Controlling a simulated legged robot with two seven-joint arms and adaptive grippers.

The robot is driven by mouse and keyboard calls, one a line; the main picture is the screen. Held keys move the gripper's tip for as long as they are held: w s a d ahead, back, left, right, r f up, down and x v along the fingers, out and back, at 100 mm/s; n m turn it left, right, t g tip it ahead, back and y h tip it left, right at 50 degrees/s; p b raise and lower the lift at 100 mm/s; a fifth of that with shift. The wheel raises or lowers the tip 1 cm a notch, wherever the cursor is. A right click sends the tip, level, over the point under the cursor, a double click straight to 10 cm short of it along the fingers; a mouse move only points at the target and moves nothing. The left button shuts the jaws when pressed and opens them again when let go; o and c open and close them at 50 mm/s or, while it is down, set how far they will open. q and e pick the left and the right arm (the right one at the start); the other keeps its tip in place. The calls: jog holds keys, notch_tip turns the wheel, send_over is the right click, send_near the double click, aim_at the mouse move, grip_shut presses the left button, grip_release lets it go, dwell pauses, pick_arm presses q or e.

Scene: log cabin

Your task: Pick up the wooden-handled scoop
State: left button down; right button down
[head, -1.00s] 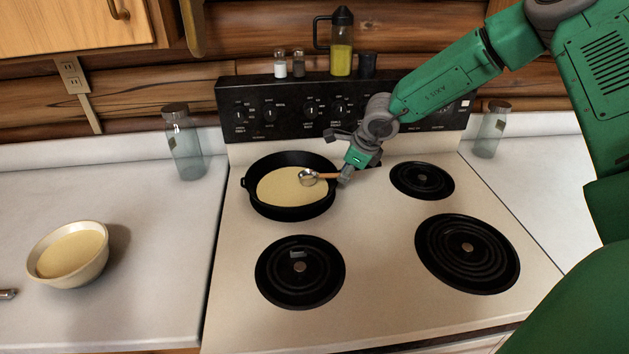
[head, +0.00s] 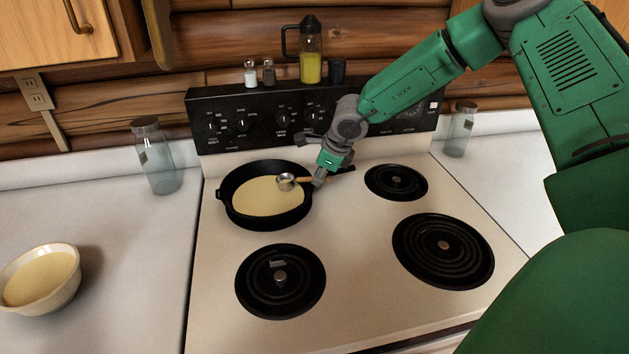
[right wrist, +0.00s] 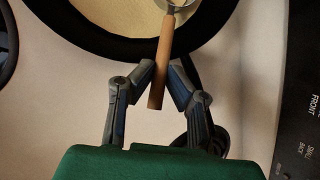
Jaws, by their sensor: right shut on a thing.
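The scoop has a small round metal bowl (head: 286,182) and a wooden handle (head: 303,180). Its bowl appears over the right part of the black pan (head: 226,211), which holds pale yellow batter. My right gripper (head: 319,178) is shut on the handle, beside the pan's right rim. In the right wrist view, the wooden handle (right wrist: 166,50) runs between the two fingers of my right gripper (right wrist: 164,70), and the metal bowl is cut by the top edge. I cannot tell whether the bowl touches the batter. My left gripper is out of view.
The pan sits on the back left burner of the white stove (head: 340,290). The front left burner (head: 281,282) carries a small grey piece. A bowl of batter (head: 70,283) and a glass jar (head: 159,165) stand on the left counter. A bottle (head: 311,66) and shakers stand on the stove's back panel.

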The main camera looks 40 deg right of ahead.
notch_tip(320, 180, up, 17)
jog(key=shift+a+p, duration=0.2)
jog(key=shift+p, duration=0.15)
jog(key=shift+f, duration=0.1)
jog(key=c, duration=2.1)
grip_release()
jog(key=shift+a, duration=0.1)
jog(key=shift+c, duration=0.2)
grip_shut()
